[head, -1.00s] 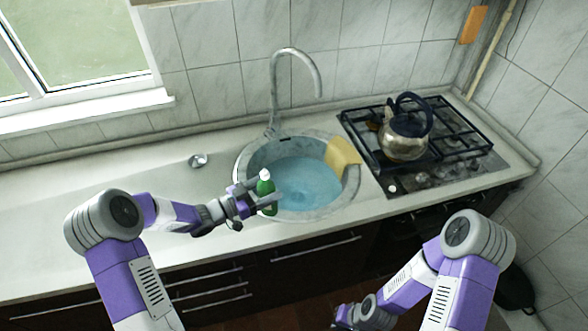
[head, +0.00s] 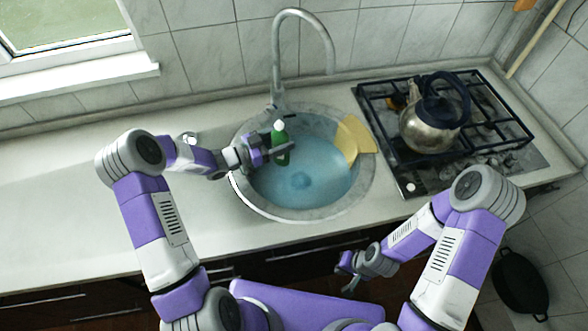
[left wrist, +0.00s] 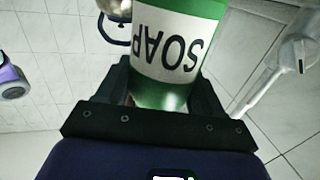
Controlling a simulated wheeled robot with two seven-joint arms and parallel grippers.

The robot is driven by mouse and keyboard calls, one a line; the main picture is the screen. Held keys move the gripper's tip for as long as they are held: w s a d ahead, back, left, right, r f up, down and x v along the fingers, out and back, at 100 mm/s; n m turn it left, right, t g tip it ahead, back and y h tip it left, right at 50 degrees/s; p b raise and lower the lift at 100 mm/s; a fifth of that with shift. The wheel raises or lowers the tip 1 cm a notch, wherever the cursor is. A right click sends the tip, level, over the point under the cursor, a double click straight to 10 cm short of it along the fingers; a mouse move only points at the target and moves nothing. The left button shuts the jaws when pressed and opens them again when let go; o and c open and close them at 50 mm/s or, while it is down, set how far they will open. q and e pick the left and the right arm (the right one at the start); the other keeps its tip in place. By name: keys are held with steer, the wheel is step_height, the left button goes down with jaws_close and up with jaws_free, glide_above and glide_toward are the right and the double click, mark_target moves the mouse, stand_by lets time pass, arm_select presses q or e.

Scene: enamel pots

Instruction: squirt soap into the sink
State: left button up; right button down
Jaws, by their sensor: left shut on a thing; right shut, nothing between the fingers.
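A green soap bottle with a white cap (head: 281,146) is held upright in my left gripper (head: 284,150), over the left part of the sink basin. In the left wrist view the bottle (left wrist: 172,50) fills the space between the fingers, its SOAP label upside down in the picture. The round sink (head: 262,209) has a pale rim and a blue inside. My right gripper (head: 350,272) is shut and empty, low in front of the counter's front edge.
A yellow cloth (head: 352,141) hangs over the sink's right rim. A tall curved faucet (head: 277,62) stands behind the sink. A kettle (head: 428,128) sits on the gas hob (head: 507,150) at right. The counter (head: 75,215) at left is clear.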

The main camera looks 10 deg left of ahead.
arm_select(q)
steer(key=shift+w+m, duration=0.1)
steer(key=shift+m, duration=0.2)
steer(key=shift+s+d+r+m, duration=0.15)
steer(key=shift+s+m, duration=0.05)
steer(key=shift+m, duration=0.5)
steer(key=shift+f+m+y+b, duration=0.3)
steer(key=shift+f+m+b, duration=0.15)
steer(key=shift+b, duration=0.1)
steer(key=shift+s+d+f+m+g+b, duration=0.1)
steer(key=shift+f+m+g+b, duration=0.15)
steer(key=shift+m+g+b, duration=0.1)
steer(key=shift+d+r+y, duration=0.1)
steer(key=shift+r+y, duration=0.1)
steer(key=shift+y, duration=0.1)
steer(key=shift+r+m, duration=0.1)
steer(key=shift+m, duration=0.5)
steer(key=shift+s+d+f+m+y+b, duration=0.25)
steer(key=shift+f+m+b, duration=0.2)
steer(key=shift+m+b, duration=0.5)
steer(key=shift+w+a+f+m+y+b, duration=0.15)
steer(key=shift+f+m+y+b, duration=0.4)
steer(key=shift+b, duration=0.6)
steer(key=shift+w+a+f+m+b, duration=0.1)
steer(key=shift+a+f+m+b, duration=0.15)
steer(key=shift+m+b, duration=0.35)
